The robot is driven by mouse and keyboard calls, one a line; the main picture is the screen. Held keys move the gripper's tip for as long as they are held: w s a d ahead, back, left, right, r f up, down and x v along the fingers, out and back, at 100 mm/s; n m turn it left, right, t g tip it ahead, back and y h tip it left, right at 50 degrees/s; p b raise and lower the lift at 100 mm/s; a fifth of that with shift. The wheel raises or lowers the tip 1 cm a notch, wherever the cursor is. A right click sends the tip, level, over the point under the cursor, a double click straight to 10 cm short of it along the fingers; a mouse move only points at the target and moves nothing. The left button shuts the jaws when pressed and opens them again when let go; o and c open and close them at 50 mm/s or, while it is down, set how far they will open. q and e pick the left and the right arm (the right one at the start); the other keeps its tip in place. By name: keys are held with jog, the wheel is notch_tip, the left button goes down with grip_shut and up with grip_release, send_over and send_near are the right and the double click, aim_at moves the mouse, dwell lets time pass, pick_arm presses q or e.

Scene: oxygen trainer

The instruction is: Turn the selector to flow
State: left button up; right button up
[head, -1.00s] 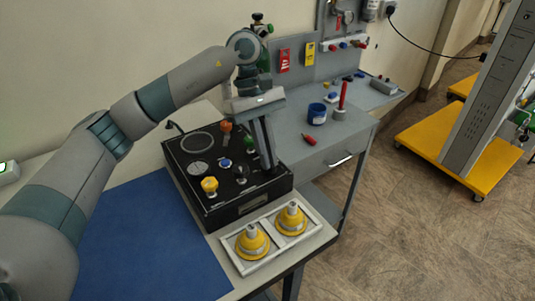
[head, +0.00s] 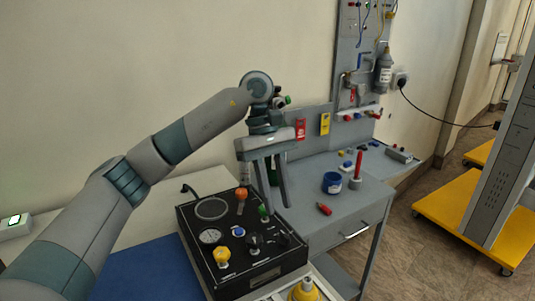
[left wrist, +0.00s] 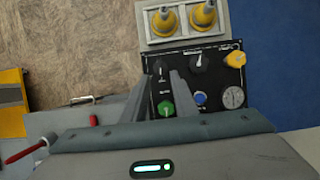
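The black control box (head: 245,282) stands on the bench. Its top carries a yellow knob (head: 222,256), an orange knob (head: 241,194), a green knob (head: 264,211), a blue button (head: 239,232), a gauge (head: 210,236) and black knobs. One black knob (head: 254,241) sits near the middle; it also shows in the left wrist view (left wrist: 197,61). Which knob is the selector I cannot tell; the labels are too small. My left gripper (head: 276,206) points down over the box's right side, its fingers apart and empty. In the left wrist view the fingers (left wrist: 170,76) partly cover another black knob.
A white tray (left wrist: 147,33) with two yellow cones (left wrist: 203,15) lies against the near side of the box. A blue cup (head: 332,183), a red marker (head: 324,209) and a red stick in a stand (head: 356,177) are on the grey bench to the right. A blue mat (head: 135,278) lies left.

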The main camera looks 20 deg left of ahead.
pick_arm(q)
jog(key=v, duration=1.1)
jog(key=shift+f, duration=0.1)
